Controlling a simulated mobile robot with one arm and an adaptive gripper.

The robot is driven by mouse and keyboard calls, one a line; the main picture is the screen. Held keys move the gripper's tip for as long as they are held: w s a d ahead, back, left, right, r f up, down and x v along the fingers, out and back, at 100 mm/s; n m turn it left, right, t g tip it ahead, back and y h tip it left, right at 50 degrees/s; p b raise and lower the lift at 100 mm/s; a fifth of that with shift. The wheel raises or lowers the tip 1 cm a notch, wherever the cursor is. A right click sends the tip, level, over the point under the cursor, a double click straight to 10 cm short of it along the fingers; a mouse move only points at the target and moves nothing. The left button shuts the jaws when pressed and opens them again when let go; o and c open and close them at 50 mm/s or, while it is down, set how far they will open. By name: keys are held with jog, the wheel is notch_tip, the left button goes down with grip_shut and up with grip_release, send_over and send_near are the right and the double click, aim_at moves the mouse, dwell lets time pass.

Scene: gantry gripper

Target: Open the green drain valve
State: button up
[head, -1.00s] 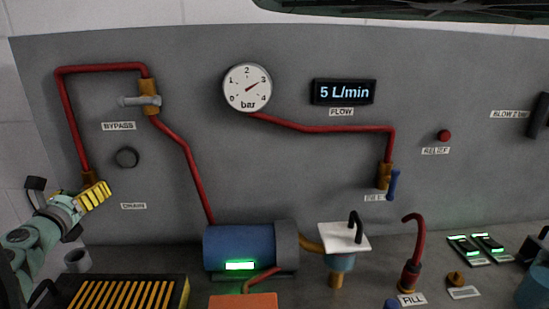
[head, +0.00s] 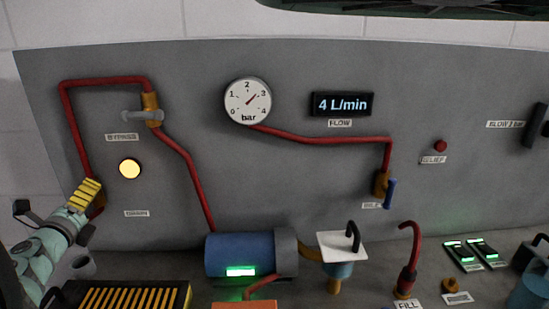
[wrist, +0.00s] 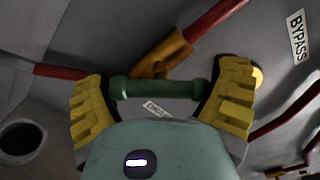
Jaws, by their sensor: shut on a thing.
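The green drain valve handle (wrist: 160,90) lies crosswise in the wrist view. It sits in front of a brass valve body (wrist: 166,54) on a red pipe, at an angle to that body. My gripper (wrist: 165,95), with yellow ribbed fingers, is shut on the handle, one finger at each end. In the head view my gripper (head: 86,193) is at the lower left of the panel, and it hides the handle there. The DRAIN label (head: 136,213) is just right of it. A round yellow lamp (head: 129,169) above the label is lit.
The bypass valve (head: 143,115) with a grey handle is above. The gauge (head: 247,101) reads between 2 and 3 bar; the flow display (head: 342,104) shows 4 L/min. A blue pump (head: 240,256) and a yellow-slatted grate (head: 135,297) stand below.

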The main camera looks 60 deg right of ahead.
jog(key=n+p, duration=0.1)
jog(key=n, duration=0.1)
jog(key=n+p, duration=0.1)
jog(key=n, duration=0.1)
jog(key=shift+d+r+n+p, duration=0.1)
jog(key=shift+r+n+p, duration=0.1)
jog(key=shift+n+p, duration=0.1)
jog(key=n+p, duration=0.1)
jog(key=n, duration=0.2)
jog(key=shift+p, duration=0.4)
jog(key=shift+f+n+p, duration=0.25)
jog(key=shift+n+p, duration=0.1)
jog(key=shift+n, duration=0.35)
jog(key=o, duration=0.8)
jog(key=shift+o, duration=0.2)
jog(key=shift+s+a, duration=0.2)
jog(key=shift+a, duration=0.3)
jog(key=v, duration=1.1)
